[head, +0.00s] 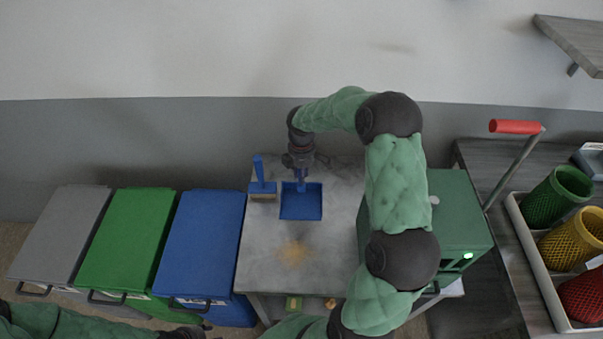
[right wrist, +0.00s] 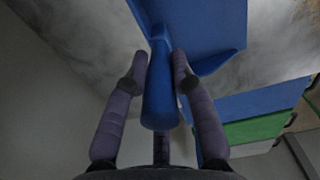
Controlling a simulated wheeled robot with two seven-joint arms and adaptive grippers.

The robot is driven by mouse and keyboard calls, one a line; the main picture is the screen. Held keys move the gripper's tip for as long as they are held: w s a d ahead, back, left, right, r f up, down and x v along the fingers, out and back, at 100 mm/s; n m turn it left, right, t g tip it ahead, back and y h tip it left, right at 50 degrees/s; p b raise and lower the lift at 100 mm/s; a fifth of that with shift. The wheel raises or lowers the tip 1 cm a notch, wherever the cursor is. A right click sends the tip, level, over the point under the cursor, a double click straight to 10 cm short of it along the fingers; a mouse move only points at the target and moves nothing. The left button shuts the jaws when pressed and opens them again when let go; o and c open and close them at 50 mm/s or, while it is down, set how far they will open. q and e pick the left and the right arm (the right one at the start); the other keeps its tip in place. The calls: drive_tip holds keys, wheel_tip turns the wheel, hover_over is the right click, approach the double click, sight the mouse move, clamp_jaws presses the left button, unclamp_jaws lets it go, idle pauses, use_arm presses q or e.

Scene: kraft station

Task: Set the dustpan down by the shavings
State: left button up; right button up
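The blue dustpan (head: 301,204) is over the back part of the grey table (head: 262,232), with its handle pointing to the wall. I cannot tell whether it touches the tabletop. My right gripper (head: 301,170) is at the handle. In the right wrist view its fingers (right wrist: 161,62) are closed on both sides of the blue handle (right wrist: 158,95) of the dustpan. The tan shavings (head: 294,252) lie in a small patch on the table, in front of the pan and apart from it. My left gripper (head: 195,332) is at the bottom edge, mostly cut off.
A blue brush (head: 261,184) with pale bristles is just left of the dustpan. Grey, green and blue lidded bins (head: 208,235) stand left of the table. A green machine (head: 458,215) is on the right, partly behind my right arm. The table's front left is clear.

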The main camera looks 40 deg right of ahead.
drive_tip(key=o, duration=0.4)
wheel_tip(320, 180, up, 12)
drive_tip(key=shift+r, duration=0.1)
idle(0.4)
